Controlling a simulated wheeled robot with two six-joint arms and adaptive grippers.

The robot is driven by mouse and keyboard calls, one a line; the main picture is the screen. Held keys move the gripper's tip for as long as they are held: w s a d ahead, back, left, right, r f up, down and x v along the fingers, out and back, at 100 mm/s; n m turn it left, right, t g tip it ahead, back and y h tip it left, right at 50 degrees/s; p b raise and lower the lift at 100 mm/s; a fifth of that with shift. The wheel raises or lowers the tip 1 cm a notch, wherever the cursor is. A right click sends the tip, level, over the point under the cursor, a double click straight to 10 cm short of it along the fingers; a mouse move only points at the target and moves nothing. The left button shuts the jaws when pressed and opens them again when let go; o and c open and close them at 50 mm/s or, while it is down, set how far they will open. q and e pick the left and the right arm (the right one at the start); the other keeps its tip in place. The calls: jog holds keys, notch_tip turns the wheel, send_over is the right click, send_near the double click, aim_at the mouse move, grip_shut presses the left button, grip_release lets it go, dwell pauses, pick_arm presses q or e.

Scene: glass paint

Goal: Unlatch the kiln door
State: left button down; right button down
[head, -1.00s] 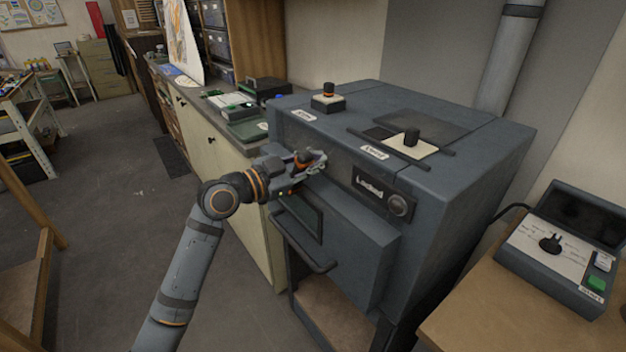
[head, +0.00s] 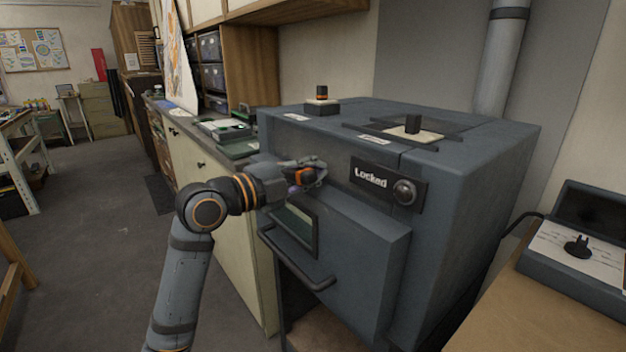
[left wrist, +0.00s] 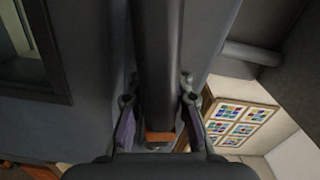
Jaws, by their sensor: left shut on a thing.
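The grey kiln (head: 470,170) stands at the centre right of the head view, its front door (head: 350,250) shut. A sign reading "Locked" (head: 371,179) is on its upper front, beside a round knob (head: 404,192). My left gripper (head: 313,174) is at the upper front of the kiln, shut on the latch handle (head: 300,175), whose orange part shows between the fingers. In the left wrist view the latch handle (left wrist: 157,50) is a dark bar with an orange band, between the fingers of my left gripper (left wrist: 157,95). My right gripper is out of view.
A bar handle (head: 300,265) and a small window (head: 295,228) are on the door, below my left gripper. A counter (head: 215,170) stands behind it to the left. A side table (head: 540,310) with a control box (head: 575,265) is at the right. The left floor is open.

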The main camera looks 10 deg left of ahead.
pick_arm(q)
jog(key=shift+f+m+b, duration=0.25)
jog(key=shift+m+b, duration=0.15)
jog(key=shift+m, duration=0.25)
jog(key=shift+f+m+b, duration=0.2)
jog(key=shift+m+b, duration=0.2)
jog(key=shift+m, duration=0.25)
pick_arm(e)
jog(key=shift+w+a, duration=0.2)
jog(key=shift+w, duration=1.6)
pick_arm(q)
jog(key=c, duration=1.2)
grip_release()
jog(key=shift+o, duration=0.2)
